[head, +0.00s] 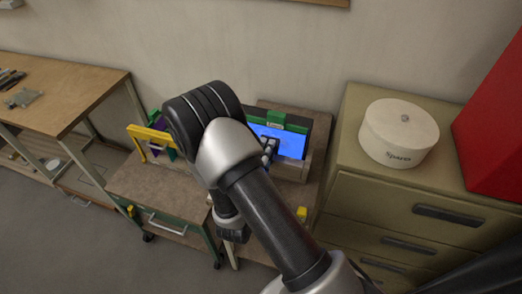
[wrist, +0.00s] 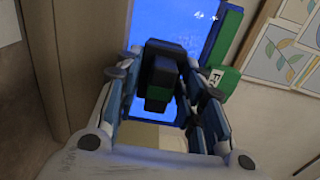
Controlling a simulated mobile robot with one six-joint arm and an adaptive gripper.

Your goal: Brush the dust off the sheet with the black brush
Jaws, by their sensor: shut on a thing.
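The blue sheet (head: 285,143) stands near the wall on the small bench, with a green clamp piece (head: 276,121) at its top edge. In the wrist view the sheet (wrist: 185,25) fills the area beyond my fingers and carries a few pale specks near its far right. My gripper (head: 269,152) is in front of the sheet's left part. It is shut on the black brush (wrist: 160,58), which has a dark block-like body between the fingers. The brush's bristle end is hidden, so I cannot tell whether it touches the sheet.
A yellow frame (head: 152,136) stands on the bench's left side. A cream drawer cabinet (head: 350,150) with a round white box (head: 398,133) is close on the right, beside a red block (head: 495,130). A wooden table (head: 70,95) stands left. In the wrist view, a labelled green block (wrist: 224,78) borders the sheet.

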